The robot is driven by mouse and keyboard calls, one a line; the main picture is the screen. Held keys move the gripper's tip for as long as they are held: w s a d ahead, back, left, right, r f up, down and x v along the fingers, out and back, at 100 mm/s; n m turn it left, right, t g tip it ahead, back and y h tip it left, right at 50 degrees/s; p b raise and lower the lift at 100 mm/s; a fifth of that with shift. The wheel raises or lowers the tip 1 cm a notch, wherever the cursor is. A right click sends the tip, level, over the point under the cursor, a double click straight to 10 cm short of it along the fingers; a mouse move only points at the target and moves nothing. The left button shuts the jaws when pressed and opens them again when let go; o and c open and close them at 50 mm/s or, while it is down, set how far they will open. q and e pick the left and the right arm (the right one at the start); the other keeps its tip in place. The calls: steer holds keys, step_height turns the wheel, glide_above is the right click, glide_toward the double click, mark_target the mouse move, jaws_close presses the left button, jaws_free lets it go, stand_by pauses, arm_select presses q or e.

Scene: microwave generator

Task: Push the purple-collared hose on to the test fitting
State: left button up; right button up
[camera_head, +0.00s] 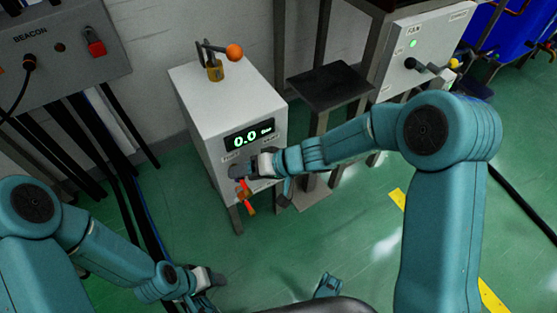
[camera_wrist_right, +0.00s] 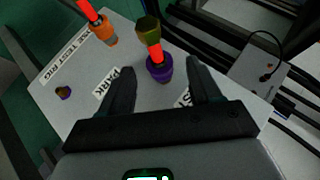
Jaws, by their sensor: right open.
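The purple-collared hose (camera_wrist_right: 158,68) shows in the right wrist view, at a spot on the white test rig panel beside a PARK label. A red length and an olive end rise from its collar. My right gripper (camera_wrist_right: 160,88) is open, with a finger on each side of the collar; I cannot tell whether they touch it. In the head view the right gripper (camera_head: 240,171) is at the rig's front face and hides part of it.
An orange-collared hose (camera_wrist_right: 104,32) is on the same panel near the purple one. The white rig cabinet (camera_head: 205,105) has a display reading 0.0 and an orange-knobbed lever (camera_head: 234,52) on top. A dark platform (camera_head: 325,86) stands to its right. Green floor (camera_head: 300,250) is open in front.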

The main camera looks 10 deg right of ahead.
arm_select(q)
steer(key=shift+s+d+r+p, duration=0.15)
steer(key=shift+r+p, duration=0.45)
steer(key=shift+r, duration=0.05)
steer(key=shift+s+d+r+p, duration=0.1)
steer(key=shift+s+r+p, duration=0.1)
steer(key=shift+r+p, duration=0.45)
steer(key=shift+s+d+r+p, duration=0.15)
steer(key=shift+r+p, duration=0.4)
steer(key=shift+r, duration=0.1)
arm_select(e)
steer(key=v, duration=1.3)
steer(key=shift+r, duration=0.2)
steer(key=shift+s+d, duration=0.1)
steer(key=s+f+m+g+h, duration=0.35)
steer(key=s+f+h, duration=0.25)
steer(key=s+f, duration=1.4)
arm_select(q)
step_height(320, 180, up, 30)
steer(key=p, duration=3)
steer(key=shift+s+d+m+g, duration=0.3)
arm_select(e)
step_height(320, 180, up, 27)
steer(key=w, duration=0.2)
steer(key=shift+r+n, duration=0.2)
steer(key=shift+n, duration=0.15)
